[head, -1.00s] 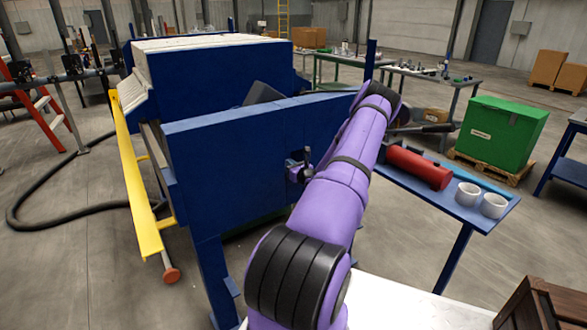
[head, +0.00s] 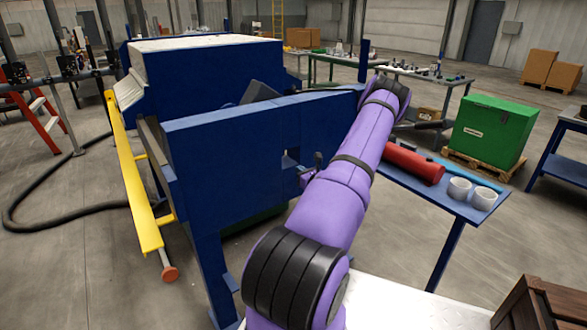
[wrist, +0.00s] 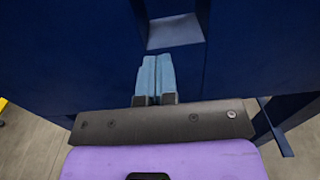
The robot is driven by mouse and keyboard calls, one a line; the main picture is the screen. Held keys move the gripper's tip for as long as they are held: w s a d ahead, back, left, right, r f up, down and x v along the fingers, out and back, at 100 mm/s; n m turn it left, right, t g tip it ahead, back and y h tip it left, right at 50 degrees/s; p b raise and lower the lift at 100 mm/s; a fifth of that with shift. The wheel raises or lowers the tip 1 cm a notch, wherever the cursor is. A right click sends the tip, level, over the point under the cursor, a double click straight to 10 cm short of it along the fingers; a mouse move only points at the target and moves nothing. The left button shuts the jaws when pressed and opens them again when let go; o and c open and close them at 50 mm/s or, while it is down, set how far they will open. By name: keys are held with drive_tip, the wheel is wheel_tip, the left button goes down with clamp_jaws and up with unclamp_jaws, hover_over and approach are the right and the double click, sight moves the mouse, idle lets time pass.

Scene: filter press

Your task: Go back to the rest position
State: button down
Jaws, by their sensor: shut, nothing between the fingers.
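My gripper (wrist: 155,80) is shut and empty in the wrist view, its two blue-grey fingers pressed together. It points at the dark blue panel of the filter press, just below a square opening (wrist: 175,32); I cannot tell how far apart they are. In the head view my purple arm reaches forward over the right part of the blue press frame (head: 230,135). The opening (head: 290,160) shows left of my arm, with a small dark part of my wrist end beside it. The fingers are mostly hidden there.
A yellow rail (head: 130,180) runs along the press's left side. A green box (head: 494,130) on a pallet stands behind. A wooden crate (head: 540,305) is at lower right.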

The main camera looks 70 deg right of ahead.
drive_tip(key=shift+v, duration=2.4)
